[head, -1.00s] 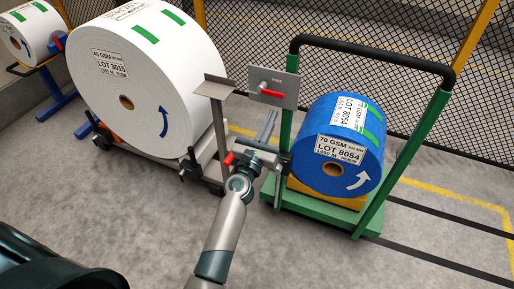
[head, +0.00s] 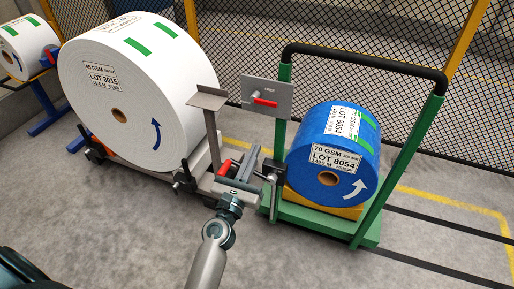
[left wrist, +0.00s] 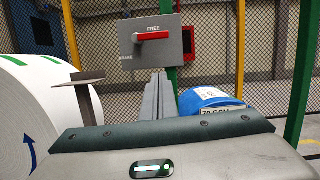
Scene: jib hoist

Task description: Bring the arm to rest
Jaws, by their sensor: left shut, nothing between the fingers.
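My left arm comes up from the bottom of the head view. Its gripper (head: 250,162) is shut and empty, in front of the gap between the large white roll (head: 125,105) and the blue roll (head: 331,165). The closed fingers (left wrist: 159,98) also show in the left wrist view, pointing forward below a grey panel. That panel (head: 281,92) carries a red lever (head: 265,102) and stands beyond the gripper. In the left wrist view, the lever (left wrist: 154,36) lies about level, between FREE and BRAKE labels. My right gripper is not in view.
The blue roll stands on a green cart (head: 330,224) with a black handle (head: 366,59). A flat grey plate on a post (head: 208,100) stands left of the panel. A mesh fence (head: 400,40) closes the back. Grey floor (head: 110,220) is open at the front.

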